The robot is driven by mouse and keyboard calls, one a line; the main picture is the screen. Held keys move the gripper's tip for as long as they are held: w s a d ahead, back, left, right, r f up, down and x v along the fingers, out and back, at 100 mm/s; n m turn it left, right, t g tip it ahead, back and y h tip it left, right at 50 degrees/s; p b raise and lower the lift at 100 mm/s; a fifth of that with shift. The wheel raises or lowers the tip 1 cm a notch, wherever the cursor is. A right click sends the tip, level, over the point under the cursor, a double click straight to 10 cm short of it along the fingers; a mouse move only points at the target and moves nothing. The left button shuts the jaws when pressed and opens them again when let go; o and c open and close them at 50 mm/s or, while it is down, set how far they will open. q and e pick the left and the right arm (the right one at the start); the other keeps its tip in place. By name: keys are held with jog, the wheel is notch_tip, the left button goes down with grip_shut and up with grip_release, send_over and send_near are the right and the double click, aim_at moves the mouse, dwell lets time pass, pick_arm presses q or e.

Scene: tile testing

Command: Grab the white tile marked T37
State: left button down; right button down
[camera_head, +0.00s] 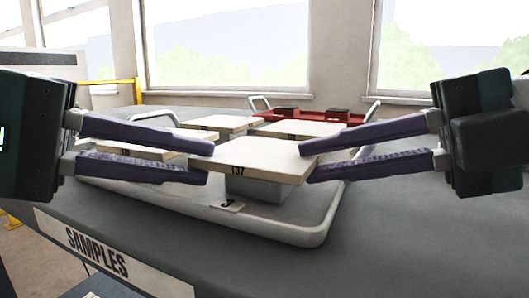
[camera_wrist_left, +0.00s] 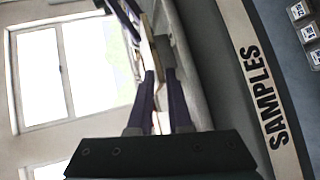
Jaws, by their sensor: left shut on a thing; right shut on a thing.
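The white tile (camera_head: 250,158), its front edge marked with what reads as T37, lies flat above a grey block (camera_head: 257,188) in the white tray (camera_head: 290,234). My left gripper (camera_head: 210,164) is shut on the tile's left edge, one finger above and one below. My right gripper (camera_head: 304,162) is shut on its right edge in the same way. I cannot tell whether the tile still touches the block. In the left wrist view, the fingers of my left gripper (camera_wrist_left: 157,82) close on the tile's thin pale edge.
Other white tiles stand behind, one at the back left (camera_head: 219,123) and one at the back right (camera_head: 300,129). A small number card (camera_head: 228,206) lies before the block. A red tray (camera_head: 305,115) is further back. A SAMPLES label (camera_head: 97,252) marks the table's front edge.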

pick_arm(q)
jog(key=shift+f, duration=0.15)
